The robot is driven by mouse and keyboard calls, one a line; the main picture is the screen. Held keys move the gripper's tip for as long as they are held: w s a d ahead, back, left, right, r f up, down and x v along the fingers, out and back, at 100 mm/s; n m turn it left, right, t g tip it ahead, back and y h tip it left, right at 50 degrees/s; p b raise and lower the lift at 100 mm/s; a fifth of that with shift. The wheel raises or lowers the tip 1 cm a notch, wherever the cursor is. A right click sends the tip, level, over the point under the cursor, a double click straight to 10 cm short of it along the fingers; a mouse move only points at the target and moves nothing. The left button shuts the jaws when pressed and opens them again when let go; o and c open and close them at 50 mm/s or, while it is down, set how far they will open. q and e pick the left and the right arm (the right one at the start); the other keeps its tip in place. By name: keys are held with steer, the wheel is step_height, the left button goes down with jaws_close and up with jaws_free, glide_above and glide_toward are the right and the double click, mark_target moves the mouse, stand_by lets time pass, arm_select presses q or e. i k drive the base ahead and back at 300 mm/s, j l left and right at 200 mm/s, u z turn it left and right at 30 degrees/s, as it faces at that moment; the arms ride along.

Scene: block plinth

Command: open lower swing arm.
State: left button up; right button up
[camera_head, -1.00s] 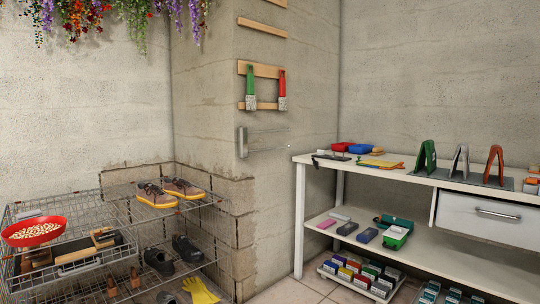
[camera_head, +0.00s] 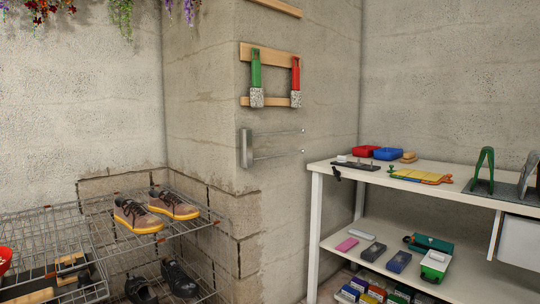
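A metal bracket (camera_head: 246,149) is fixed near the corner edge of the concrete pillar, below the hanging brushes. Two thin swing arms reach right from it along the pillar's right face. Neither of my grippers is in view.
Left of the pillar, a wire rack (camera_head: 207,221) holds shoes (camera_head: 138,216). Right of it, a white table (camera_head: 452,187) carries blue and red trays (camera_head: 388,154) and a lower shelf (camera_head: 335,243). Green and red brushes (camera_head: 256,75) hang above the bracket.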

mark_target(302, 151)
steer(key=i+l+u, duration=0.2)
steer(key=u, duration=0.25)
steer(key=i+l+u, duration=0.45)
steer(key=k+j, duration=0.05)
steer(key=j, duration=0.05)
